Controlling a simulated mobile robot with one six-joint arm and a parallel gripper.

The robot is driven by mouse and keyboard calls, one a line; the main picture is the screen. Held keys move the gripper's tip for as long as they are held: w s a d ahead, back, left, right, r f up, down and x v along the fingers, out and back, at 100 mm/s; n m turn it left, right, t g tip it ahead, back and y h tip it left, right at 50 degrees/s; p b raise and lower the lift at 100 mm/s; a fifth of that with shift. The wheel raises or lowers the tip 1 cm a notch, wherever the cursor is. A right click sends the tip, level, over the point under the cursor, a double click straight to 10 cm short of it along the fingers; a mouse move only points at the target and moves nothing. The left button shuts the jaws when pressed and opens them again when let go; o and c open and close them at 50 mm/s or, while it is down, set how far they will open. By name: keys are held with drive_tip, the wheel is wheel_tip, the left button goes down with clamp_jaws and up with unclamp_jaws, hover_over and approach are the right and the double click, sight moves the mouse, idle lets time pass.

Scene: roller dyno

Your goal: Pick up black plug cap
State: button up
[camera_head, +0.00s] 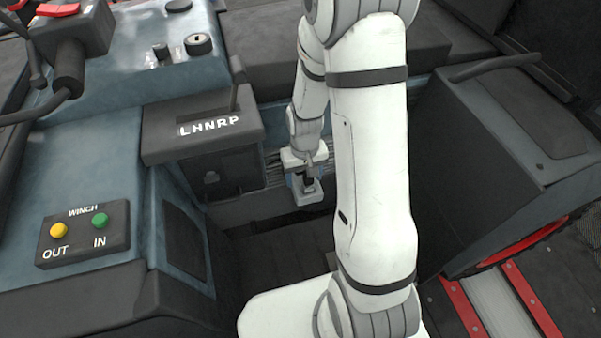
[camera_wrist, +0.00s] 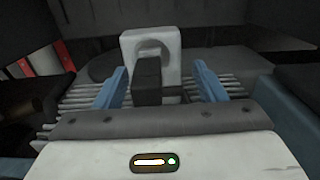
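A black upright block, probably the black plug cap (camera_wrist: 147,80), stands between the two blue fingers of my gripper (camera_wrist: 160,82) in the wrist view. The fingers are open, with a gap on each side of it; the left finger is closer. A white rounded block (camera_wrist: 172,50) is right behind the black piece. In the head view my gripper (camera_head: 305,178) is low beside the shifter console, and the white block (camera_head: 310,196) shows below it. The black piece is small and partly covered by the gripper there.
The shifter console (camera_head: 205,140) marked LHNRP is close left of my gripper. A winch switch box (camera_head: 84,233) sits further left. A dark box with a handle (camera_head: 505,150) is on the right. Ribbed metal slats (camera_wrist: 75,95) lie around the white block.

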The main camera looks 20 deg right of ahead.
drive_tip(key=c, duration=0.9)
